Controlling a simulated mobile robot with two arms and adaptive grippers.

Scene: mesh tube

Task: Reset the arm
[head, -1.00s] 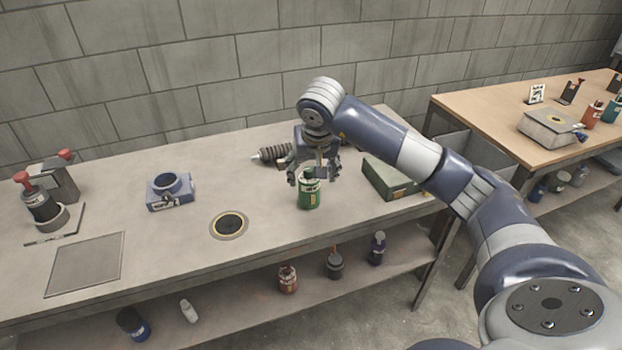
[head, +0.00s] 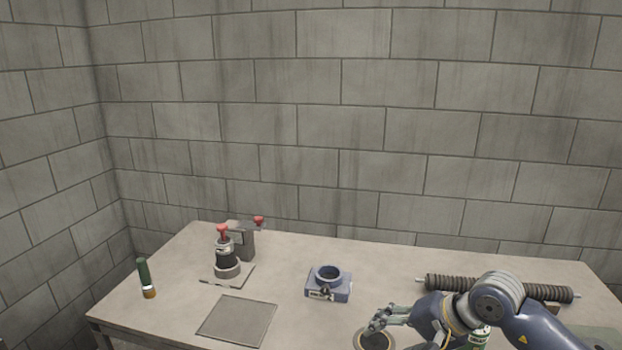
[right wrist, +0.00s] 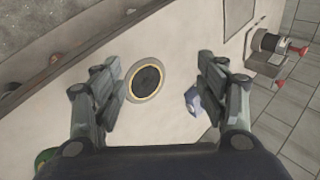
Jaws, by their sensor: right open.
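My right gripper (head: 385,318) is at the lower right of the head view, pointing left above the bench. In the right wrist view its two fingers (right wrist: 160,72) are spread wide with nothing between them. Beyond them lies the dark round disc with a yellow ring, set in the bench top (right wrist: 147,82); the disc (head: 374,338) is partly cut off in the head view. A green can (head: 480,336) shows beside my right arm, mostly hidden, and its green edge (right wrist: 45,159) shows at the lower left of the wrist view. My left gripper is not in view.
A blue ring fixture (head: 328,284) stands mid-bench. A press with red knobs (head: 228,262), a grey mat (head: 238,320) and a green-and-orange tube (head: 146,278) are further left. A ribbed dark roller (head: 500,288) lies behind my arm. A block wall (head: 340,120) rises behind the bench.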

